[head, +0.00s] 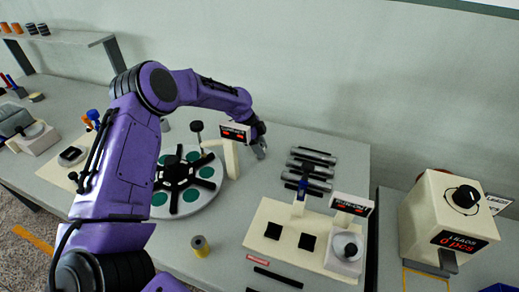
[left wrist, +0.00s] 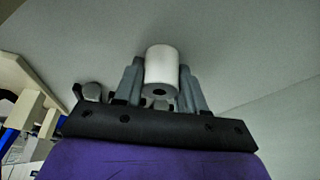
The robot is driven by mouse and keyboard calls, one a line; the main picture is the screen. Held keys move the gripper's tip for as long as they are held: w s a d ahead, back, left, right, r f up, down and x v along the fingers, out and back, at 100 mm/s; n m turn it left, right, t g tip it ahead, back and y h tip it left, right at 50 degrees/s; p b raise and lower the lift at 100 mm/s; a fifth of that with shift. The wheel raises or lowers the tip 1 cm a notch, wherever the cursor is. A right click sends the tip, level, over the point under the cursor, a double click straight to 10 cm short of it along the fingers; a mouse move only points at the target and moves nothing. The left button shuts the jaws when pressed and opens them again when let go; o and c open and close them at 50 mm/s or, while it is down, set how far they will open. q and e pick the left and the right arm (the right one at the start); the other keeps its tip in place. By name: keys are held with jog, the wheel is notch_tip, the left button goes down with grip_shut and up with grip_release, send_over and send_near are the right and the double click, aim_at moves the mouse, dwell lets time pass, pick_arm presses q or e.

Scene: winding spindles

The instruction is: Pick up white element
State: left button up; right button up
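The white element (left wrist: 161,66) is a short white cylinder with a dark hole in its near end. It shows in the left wrist view between the two fingers of my left gripper (left wrist: 162,84). The fingers stand close on either side of it; whether both press on it I cannot tell. In the head view my left gripper (head: 259,148) points down near the back of the table, right of the round fixture, and I cannot make out the white element there. My right gripper is not in view.
A white disc with green pads and a black star (head: 176,182) stands left of the gripper. A cream display stand (head: 232,158) is close beside it. Black-and-grey bars (head: 312,168) lie to the right.

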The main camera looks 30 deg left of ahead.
pick_arm(q)
jog(key=shift+c, duration=0.8)
